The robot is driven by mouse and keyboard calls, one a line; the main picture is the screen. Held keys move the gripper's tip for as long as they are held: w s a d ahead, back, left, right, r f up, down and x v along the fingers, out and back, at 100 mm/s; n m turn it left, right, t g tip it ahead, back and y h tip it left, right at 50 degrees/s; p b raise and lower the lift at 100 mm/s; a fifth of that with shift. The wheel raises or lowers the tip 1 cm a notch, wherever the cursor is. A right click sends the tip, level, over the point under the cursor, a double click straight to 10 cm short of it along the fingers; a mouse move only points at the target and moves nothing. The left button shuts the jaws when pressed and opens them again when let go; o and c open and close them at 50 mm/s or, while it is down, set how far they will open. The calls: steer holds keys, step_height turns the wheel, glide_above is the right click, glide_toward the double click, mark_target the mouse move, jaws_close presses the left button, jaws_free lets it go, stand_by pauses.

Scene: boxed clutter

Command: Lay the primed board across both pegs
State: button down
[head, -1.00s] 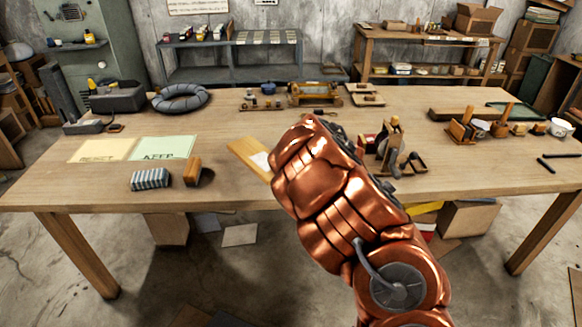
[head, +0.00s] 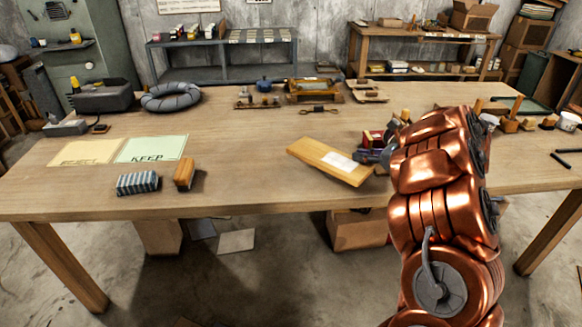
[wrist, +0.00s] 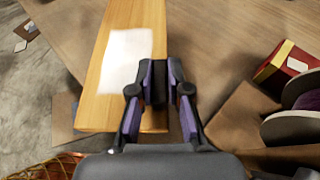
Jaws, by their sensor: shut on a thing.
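The primed board (head: 318,157) is a flat, light wooden plank with a white patch. In the head view it is left of my arm, seemingly above the table's front half. In the wrist view the board (wrist: 113,85) runs away from my gripper (wrist: 158,78), whose dark and purple fingers are shut on its edge beside the white patch. In the head view my arm mostly hides the gripper. Two upright wooden pieces that may be the pegs, a left one (head: 478,105) and a right one (head: 512,115), stand right of my arm; their lower parts are partly hidden.
The wooden table (head: 240,150) is clear in its middle. KEEP (head: 152,149) and RESET (head: 85,152) sheets, a striped block (head: 137,183) and a wooden block (head: 184,174) lie at left. A red box (wrist: 290,65) and a dark spool (wrist: 295,120) are close right of my gripper.

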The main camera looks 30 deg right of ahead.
mark_target(321, 150)
steer(key=shift+s+d+f, duration=0.15)
steer(key=shift+s+d, duration=0.4)
steer(key=shift+s, duration=0.05)
steer(key=shift+s+d+f, duration=0.15)
steer(key=shift+s+d, duration=0.35)
steer(key=shift+s, duration=0.1)
steer(key=w+a, duration=0.3)
steer(key=w, duration=0.1)
steer(key=w+a+f+p, duration=0.1)
steer(key=w+a, duration=0.2)
steer(key=w, duration=0.1)
steer(key=w+a+p, duration=0.1)
steer(key=w+a, duration=0.2)
steer(key=w, duration=0.1)
steer(key=shift+w+a+f, duration=0.1)
steer(key=shift+w+f, duration=0.1)
steer(key=shift+w, duration=0.1)
steer(key=shift+f+p, duration=0.3)
steer(key=shift+f, duration=1.45)
steer(key=shift+f, duration=0.15)
steer(key=c, duration=1.1)
jaws_free()
steer(key=shift+c, duration=0.2)
